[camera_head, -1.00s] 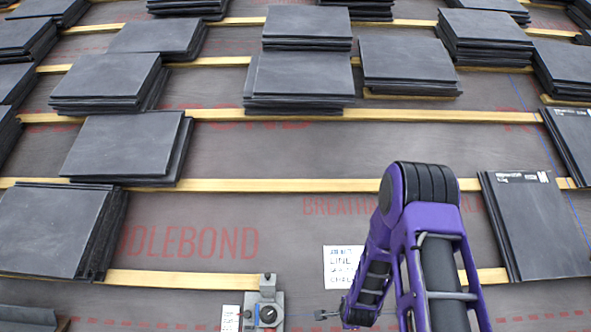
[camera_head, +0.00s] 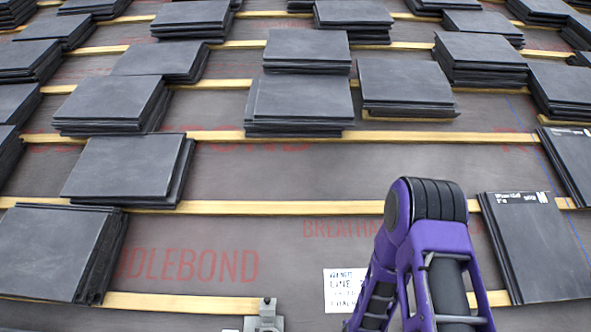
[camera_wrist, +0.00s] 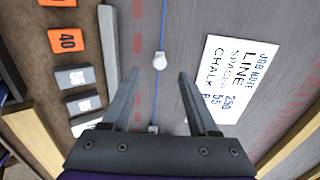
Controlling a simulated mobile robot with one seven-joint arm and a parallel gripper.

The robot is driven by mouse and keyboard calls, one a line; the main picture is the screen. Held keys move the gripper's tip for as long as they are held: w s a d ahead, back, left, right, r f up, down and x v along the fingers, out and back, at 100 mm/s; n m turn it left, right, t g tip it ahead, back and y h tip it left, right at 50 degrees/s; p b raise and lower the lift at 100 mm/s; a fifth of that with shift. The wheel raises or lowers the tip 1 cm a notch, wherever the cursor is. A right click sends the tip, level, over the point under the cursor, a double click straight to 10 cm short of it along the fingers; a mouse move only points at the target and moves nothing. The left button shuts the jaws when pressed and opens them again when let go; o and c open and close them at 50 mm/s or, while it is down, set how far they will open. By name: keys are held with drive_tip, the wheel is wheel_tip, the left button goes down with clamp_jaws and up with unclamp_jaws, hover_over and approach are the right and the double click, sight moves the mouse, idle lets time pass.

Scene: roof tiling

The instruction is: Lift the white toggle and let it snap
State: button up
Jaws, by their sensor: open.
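The small white toggle (camera_wrist: 160,61) sits on a blue string line (camera_wrist: 162,25) in the wrist view. It lies just ahead of and between my fingertips, and neither finger visibly touches it. My gripper (camera_wrist: 160,73) is open, with one finger on each side of the blue line. In the head view the toggle and my gripper are out of frame below; only my purple arm shows there.
A white job-note card (camera_wrist: 239,78) lies right of my gripper. Orange (camera_wrist: 67,40) and grey number blocks (camera_wrist: 75,77) lie at left beside a grey bar (camera_wrist: 109,45). Slate stacks (camera_head: 300,100) rest on wooden battens (camera_head: 290,208). A grey metal fitting (camera_head: 265,320) stands at the bottom.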

drive_tip(key=p+v, duration=0.2)
drive_tip(key=v, duration=0.3)
idle(0.6)
